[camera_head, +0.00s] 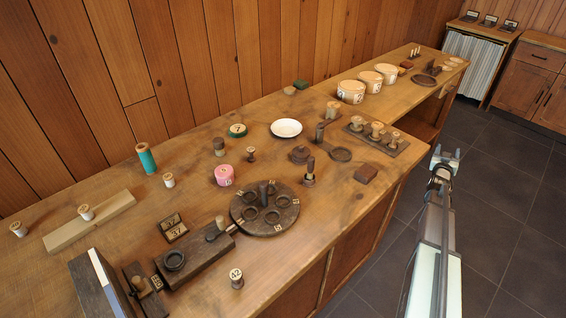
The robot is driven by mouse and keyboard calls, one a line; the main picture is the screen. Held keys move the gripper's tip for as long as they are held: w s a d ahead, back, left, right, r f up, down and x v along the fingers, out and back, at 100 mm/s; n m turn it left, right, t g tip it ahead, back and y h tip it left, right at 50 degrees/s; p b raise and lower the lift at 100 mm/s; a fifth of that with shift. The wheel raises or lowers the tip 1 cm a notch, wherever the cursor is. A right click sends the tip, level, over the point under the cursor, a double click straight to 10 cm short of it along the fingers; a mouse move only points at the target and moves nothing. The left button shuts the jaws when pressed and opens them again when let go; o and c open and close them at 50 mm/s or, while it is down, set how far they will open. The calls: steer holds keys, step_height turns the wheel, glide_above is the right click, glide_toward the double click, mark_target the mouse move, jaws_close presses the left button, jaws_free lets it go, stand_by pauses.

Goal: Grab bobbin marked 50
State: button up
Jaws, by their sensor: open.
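No bobbin's marking reads clearly as 50 in the head view. A small light bobbin (237,279) near the front edge has a number on its top that looks like 42. Other small pale spools stand at the left: one (18,229) at the edge, one (86,212) on a light wooden block, and one (169,180) beside a teal-wrapped spool (146,158). A pink spool (224,175) carries a number too small to be sure of. My gripper (446,153) is open and empty, out over the floor right of the bench, apart from every spool.
A dark round turntable (240,211) with rings and number tags sits mid-bench. A white plate (286,128), a dark rack of spools (404,146) and round pale boxes (351,92) lie farther back. Bare wood shows near the front edge.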

step_height(320, 180, up, 29)
steer(key=w+m+g+h, duration=0.1)
steer(key=m+g+h, duration=0.1)
steer(key=m+h, duration=0.75)
steer(key=w+a+r+n+t+y, duration=0.2)
steer(key=w+a+n+y, duration=0.3)
steer(key=a, duration=0.8)
steer(key=w+a+r+n+t+y, duration=0.1)
steer(key=w+a+n+t+y, duration=0.15)
steer(key=a+y, duration=0.7)
steer(key=w+a+r+n+t+y, duration=0.1)
steer(key=w+a+r+n+y, duration=0.25)
steer(key=a, duration=1.15)
steer(key=s+a+f+n+g+y, duration=0.2)
steer(key=a+f+n+g+y, duration=0.15)
steer(key=a, duration=0.85)
steer(key=s+a+f+n+g+y, duration=0.25)
steer(key=a+n, duration=0.25)
steer(key=a, duration=0.6)
steer(key=s+a+f+n+g+y, duration=0.2)
steer(key=a+n+g+y, duration=0.15)
steer(key=a, duration=0.85)
steer(key=n+g+h, duration=0.4)
steer(key=n+g, duration=0.7)
glide_toward(167, 176)
steer(key=shift+m, duration=0.25)
steer(key=x, duration=1)
steer(key=shift+f, duration=0.15)
steer(key=c, duration=1.1)
